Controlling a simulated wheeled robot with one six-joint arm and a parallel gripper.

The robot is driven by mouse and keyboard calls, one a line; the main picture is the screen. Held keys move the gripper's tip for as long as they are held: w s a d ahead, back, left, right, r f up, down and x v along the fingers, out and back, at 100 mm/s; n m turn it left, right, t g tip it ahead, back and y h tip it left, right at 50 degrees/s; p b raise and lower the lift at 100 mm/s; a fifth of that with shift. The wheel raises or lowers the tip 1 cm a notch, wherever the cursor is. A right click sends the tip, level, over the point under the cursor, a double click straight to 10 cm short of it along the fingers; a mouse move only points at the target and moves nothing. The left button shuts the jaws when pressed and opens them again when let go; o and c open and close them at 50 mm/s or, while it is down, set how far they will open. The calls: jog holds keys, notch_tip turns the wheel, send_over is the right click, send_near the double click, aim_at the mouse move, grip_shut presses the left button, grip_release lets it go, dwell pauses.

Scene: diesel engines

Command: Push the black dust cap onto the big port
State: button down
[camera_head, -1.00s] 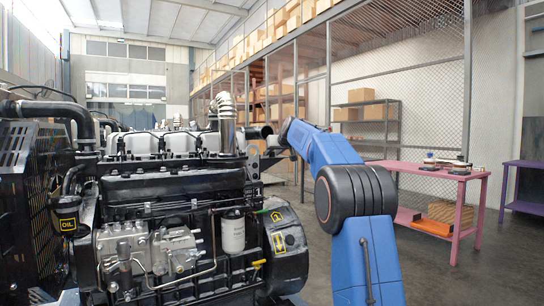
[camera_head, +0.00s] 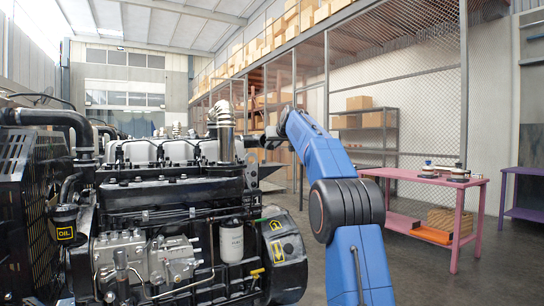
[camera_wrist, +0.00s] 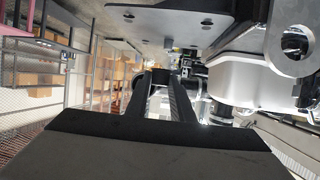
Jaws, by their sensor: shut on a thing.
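The engine (camera_head: 160,200) fills the left half of the head view. A dark pipe end (camera_head: 252,142), possibly the big port, sticks out at its upper right. My gripper (camera_head: 268,138) is small and dark there, close to that pipe end; I cannot tell whether they touch. In the wrist view my gripper (camera_wrist: 160,82) has its two dark fingers pointing away from the camera, shut on a dark thing, likely the black dust cap (camera_wrist: 159,73). The cap is mostly hidden between the fingers, and its fit to the port does not show.
A grey plate with holes (camera_wrist: 165,18) and a pale engine cover (camera_wrist: 240,82) lie near the fingers in the wrist view. A silver exhaust pipe (camera_head: 225,125) rises beside the gripper. A pink table (camera_head: 465,205) stands at right, with open floor between.

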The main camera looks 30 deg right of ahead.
notch_tip(320, 180, up, 7)
jog(key=shift+w+r, duration=0.1)
jog(key=shift+w, duration=0.05)
jog(key=shift+r, duration=0.45)
dwell(0.3)
jog(key=shift+s, duration=0.2)
jog(key=shift+f, duration=0.15)
dwell(0.4)
